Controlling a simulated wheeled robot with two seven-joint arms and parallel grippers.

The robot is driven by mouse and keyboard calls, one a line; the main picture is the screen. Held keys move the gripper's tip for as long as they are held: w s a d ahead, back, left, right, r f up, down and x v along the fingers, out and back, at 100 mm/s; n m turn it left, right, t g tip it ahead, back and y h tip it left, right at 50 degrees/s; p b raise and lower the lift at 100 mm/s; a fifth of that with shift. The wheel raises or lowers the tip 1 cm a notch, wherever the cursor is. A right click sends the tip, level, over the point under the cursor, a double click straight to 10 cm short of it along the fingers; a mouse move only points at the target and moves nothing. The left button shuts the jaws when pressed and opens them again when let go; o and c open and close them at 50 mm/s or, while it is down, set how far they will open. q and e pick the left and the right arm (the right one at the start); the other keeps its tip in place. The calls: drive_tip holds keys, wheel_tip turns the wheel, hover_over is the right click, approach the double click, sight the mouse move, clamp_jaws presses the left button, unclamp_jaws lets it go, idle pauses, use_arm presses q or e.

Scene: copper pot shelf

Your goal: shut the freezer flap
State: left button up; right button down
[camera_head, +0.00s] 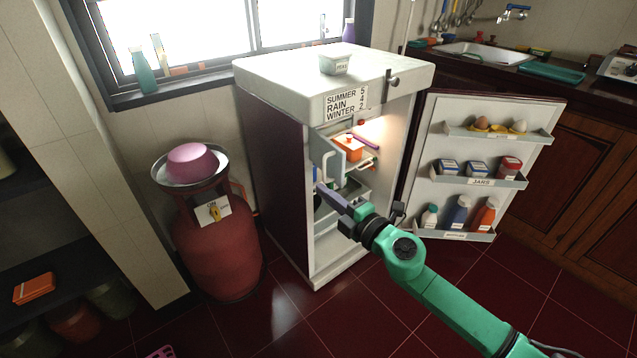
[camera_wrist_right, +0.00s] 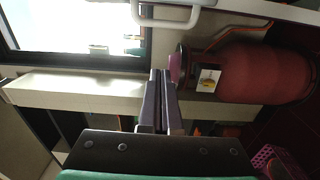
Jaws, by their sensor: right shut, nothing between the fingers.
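The fridge (camera_head: 268,150) stands with its main door open. The freezer flap (camera_head: 325,157), a small pale panel at the upper left of the fridge opening, stands swung outward. An orange box (camera_head: 349,147) sits in the lit space beside it. My right gripper (camera_head: 321,188) is shut and empty, just below the flap at the fridge's front; I cannot tell whether it touches it. In the right wrist view the shut fingers (camera_wrist_right: 160,76) point up, and a white handle (camera_wrist_right: 168,20), seemingly the flap's, is beyond their tips. My left gripper is not in view.
The open fridge door (camera_head: 480,152), with shelves of eggs, jars and bottles, extends to the right. A red gas cylinder (camera_head: 212,245) with a pink bowl (camera_head: 193,163) on top stands left of the fridge. The red tiled floor in front is mostly clear.

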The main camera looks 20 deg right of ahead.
sight(324, 176)
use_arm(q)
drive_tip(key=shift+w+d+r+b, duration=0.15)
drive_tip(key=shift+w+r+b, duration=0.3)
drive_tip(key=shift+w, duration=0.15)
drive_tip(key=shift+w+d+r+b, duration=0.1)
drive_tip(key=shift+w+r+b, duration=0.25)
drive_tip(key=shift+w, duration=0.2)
use_arm(e)
drive_tip(key=w+d, duration=0.1)
drive_tip(key=w, duration=0.5)
drive_tip(key=shift+w+d, duration=0.15)
drive_tip(key=shift+w, duration=0.15)
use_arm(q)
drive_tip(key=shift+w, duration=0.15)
use_arm(e)
drive_tip(key=shift+d+f, duration=0.1)
drive_tip(key=shift+d, duration=0.05)
